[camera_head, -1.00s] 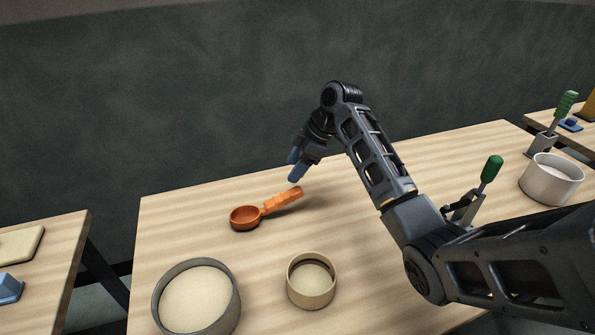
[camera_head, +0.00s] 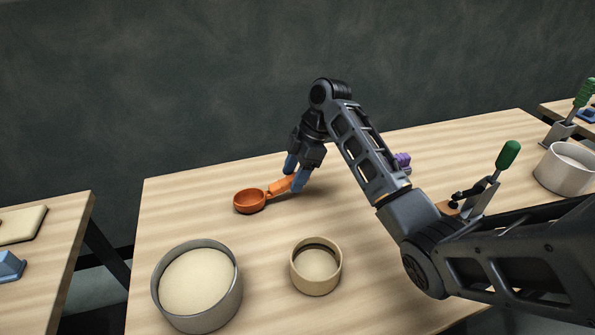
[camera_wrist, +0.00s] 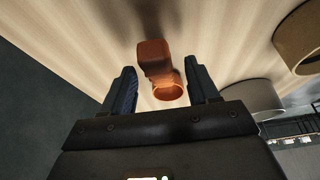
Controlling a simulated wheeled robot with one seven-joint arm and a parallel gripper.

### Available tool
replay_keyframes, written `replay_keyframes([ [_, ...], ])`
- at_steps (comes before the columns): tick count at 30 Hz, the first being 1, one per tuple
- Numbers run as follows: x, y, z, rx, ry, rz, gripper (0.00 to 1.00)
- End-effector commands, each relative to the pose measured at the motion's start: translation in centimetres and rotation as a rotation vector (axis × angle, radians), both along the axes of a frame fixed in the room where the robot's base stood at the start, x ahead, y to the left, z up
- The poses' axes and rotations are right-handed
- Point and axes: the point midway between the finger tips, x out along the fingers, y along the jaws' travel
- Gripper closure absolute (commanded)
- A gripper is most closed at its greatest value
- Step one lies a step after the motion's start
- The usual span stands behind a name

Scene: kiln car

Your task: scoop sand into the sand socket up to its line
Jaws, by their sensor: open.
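An orange scoop (camera_head: 251,201) lies on the wooden table, its bowl to the left and its handle pointing right and away. My gripper (camera_head: 296,180) is open, its two blue fingers at the scoop's handle. A grey round tub (camera_head: 237,296) holds pale sand (camera_head: 195,282) at the front left. A small tan cup (camera_head: 317,288), which appears to be the sand socket, stands right of it. Its inside shows a dark band; I cannot make out the line or fill level clearly.
A toggle clamp with a green handle (camera_head: 508,154) stands on the right, beyond my arm. A white pot (camera_head: 564,172) is at the right edge. A purple object (camera_head: 402,160) sits behind my arm. The table between scoop and tub is clear.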

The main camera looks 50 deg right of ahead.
Motion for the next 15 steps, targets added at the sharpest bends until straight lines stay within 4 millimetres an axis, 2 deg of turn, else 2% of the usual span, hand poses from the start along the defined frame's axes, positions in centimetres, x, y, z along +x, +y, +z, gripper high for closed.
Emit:
replay_keyframes([
  [1, 0.1, 0.1, -0.7, 0.001, 0.001, 0.000, 0.40],
  [15, 0.8, 1.2, -3.6, 0.000, 0.000, 0.000, 0.40],
])
